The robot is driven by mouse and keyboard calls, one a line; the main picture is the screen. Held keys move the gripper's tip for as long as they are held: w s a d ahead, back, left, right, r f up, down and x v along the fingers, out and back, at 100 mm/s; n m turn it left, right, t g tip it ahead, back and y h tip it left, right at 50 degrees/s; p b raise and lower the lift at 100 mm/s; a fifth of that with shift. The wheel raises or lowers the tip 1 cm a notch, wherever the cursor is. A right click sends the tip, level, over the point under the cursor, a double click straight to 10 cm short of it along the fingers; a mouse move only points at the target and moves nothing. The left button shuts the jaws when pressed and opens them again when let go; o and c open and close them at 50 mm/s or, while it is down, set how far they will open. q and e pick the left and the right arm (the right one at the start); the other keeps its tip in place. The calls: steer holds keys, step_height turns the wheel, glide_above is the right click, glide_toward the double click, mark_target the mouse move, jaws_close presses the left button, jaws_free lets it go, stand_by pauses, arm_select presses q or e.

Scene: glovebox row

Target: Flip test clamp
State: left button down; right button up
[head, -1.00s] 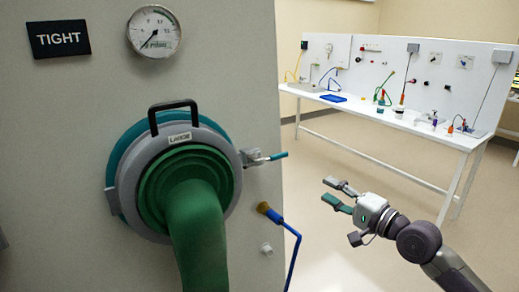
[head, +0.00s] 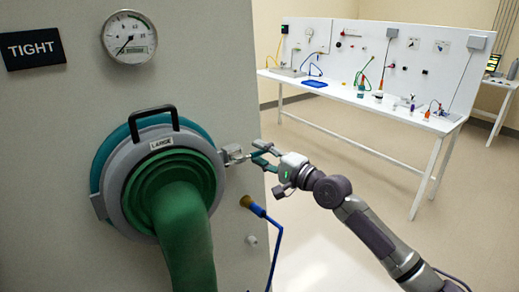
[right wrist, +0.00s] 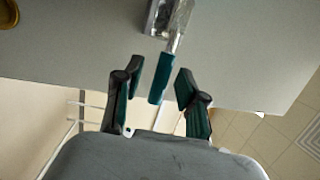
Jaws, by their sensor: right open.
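The test clamp (head: 232,154) is a small metal toggle clamp at the right edge of the round port marked LARGE (head: 120,196). In the right wrist view the clamp's metal body (right wrist: 168,18) is at the top, and its teal handle (right wrist: 162,78) points down between my fingers. My right gripper (head: 259,153) is open around the handle, with a gap visible on both sides in the right wrist view (right wrist: 160,74). In the head view the fingers partly hide the handle. My left gripper is not in view.
A green sleeve (head: 180,222) hangs from the port, under a black handle (head: 154,114). A gauge (head: 129,36) and a TIGHT sign (head: 32,48) are above. A blue hose with a brown tip (head: 254,207) is just below my gripper. A white bench (head: 380,108) stands behind; floor between is clear.

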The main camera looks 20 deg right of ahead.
steer(key=shift+w+a, duration=0.2)
steer(key=shift+w, duration=0.15)
jaws_close()
